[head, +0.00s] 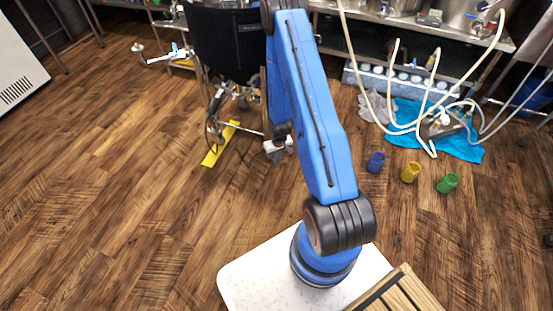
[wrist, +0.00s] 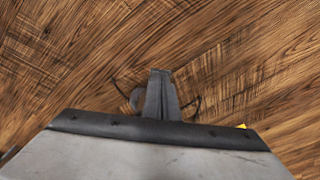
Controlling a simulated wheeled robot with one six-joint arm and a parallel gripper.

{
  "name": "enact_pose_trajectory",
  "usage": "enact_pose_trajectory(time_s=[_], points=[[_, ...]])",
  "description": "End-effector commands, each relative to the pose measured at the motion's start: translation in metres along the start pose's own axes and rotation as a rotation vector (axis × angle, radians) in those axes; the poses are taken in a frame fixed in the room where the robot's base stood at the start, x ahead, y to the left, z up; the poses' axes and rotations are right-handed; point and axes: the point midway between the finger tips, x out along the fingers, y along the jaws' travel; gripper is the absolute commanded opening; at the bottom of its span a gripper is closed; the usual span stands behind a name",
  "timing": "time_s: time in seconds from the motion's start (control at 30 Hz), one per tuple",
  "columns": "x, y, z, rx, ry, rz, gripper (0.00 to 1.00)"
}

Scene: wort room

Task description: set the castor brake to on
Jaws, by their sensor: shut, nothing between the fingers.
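My gripper (head: 278,150) hangs low over the wood floor, below the blue arm, just right of the black vessel's (head: 228,42) metal undercarriage. It also shows in the wrist view (wrist: 160,95), where its dark fingers are together with nothing seen between them. I cannot make out a castor or its brake lever clearly in either view. A small grey rounded shape (wrist: 136,99) and thin dark curved lines show beside the fingers in the wrist view; I cannot tell what they belong to. The brake's setting cannot be read.
A yellow strip (head: 221,144) lies on the floor left of my gripper. Blue (head: 376,162), yellow (head: 410,172) and green (head: 447,183) cups stand to the right. Pale hoses (head: 415,125) loop over a blue sheet (head: 465,149). The floor at left is clear.

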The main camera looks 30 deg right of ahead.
Motion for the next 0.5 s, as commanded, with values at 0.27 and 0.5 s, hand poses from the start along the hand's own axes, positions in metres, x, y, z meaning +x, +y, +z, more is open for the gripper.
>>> enact_pose_trajectory(time_s=[0.27, 0.5], points=[[0.0, 0.0, 0.003, 0.0, -0.001, 0.0, 0.0], [-0.011, 0.0, 0.027, 0.001, -0.002, 0.0, 0.0]])
